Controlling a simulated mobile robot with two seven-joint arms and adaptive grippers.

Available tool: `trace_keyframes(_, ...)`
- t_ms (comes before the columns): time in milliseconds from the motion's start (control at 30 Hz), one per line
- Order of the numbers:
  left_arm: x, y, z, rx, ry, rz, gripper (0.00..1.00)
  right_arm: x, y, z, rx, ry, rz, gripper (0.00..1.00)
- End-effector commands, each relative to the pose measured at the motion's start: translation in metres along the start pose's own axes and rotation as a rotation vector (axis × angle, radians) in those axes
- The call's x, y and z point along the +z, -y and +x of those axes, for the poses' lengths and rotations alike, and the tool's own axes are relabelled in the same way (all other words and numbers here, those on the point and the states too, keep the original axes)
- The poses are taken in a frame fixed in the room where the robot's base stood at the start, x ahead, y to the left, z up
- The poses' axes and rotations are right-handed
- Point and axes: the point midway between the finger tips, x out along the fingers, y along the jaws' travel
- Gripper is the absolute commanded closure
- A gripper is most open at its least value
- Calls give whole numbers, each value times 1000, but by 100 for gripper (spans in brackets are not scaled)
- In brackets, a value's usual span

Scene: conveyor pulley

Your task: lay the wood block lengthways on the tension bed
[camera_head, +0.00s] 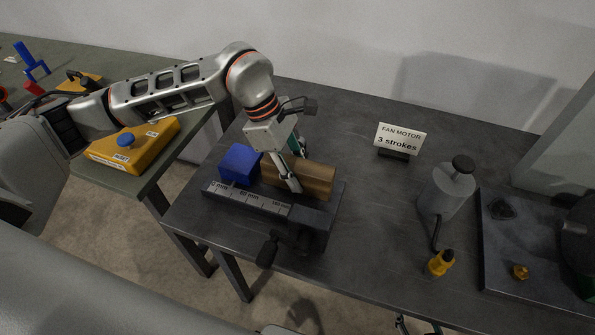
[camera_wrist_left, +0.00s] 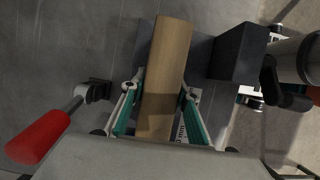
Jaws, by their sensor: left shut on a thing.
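The wood block (camera_head: 315,180) is a brown bar lying along the same direction as the ruler on the tension bed (camera_head: 262,202). My left gripper (camera_head: 290,185) is shut on the wood block from above, with one finger on the near side. In the left wrist view the wood block (camera_wrist_left: 165,75) is between the two teal-padded fingers (camera_wrist_left: 158,110). The block is at the bed's far side, behind the ruler; I cannot tell whether its underside touches the bed. Pieces at the head view's bottom edge may be my right gripper (camera_head: 404,325); its jaws are unclear.
A blue block (camera_head: 239,164) stands at the left end of the wood block. A dark crank handle (camera_head: 267,254) sticks out at the bed's front.

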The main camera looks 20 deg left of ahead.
Motion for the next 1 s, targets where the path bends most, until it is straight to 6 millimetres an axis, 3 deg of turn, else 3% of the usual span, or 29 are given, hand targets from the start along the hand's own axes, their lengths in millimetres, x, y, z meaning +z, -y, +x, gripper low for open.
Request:
trace_keyframes(133,-1,0,3,0,0,0,99,2,0,1,0,1,0,60)
trace_keyframes(167,-2,0,3,-1,-1,-1,67,2,0,1,0,1,0,60)
trace_keyframes(200,-1,0,3,-1,-1,-1,57,2,0,1,0,1,0,60)
trace_keyframes(233,-1,0,3,-1,-1,-1,53,2,0,1,0,1,0,60)
trace_keyframes(667,0,-1,-4,2,0,0,53,-1,0,0,0,-1,0,60)
trace_keyframes(1000,0,-2,-66,6,-1,0,53,0,0,0,0,-1,0,60)
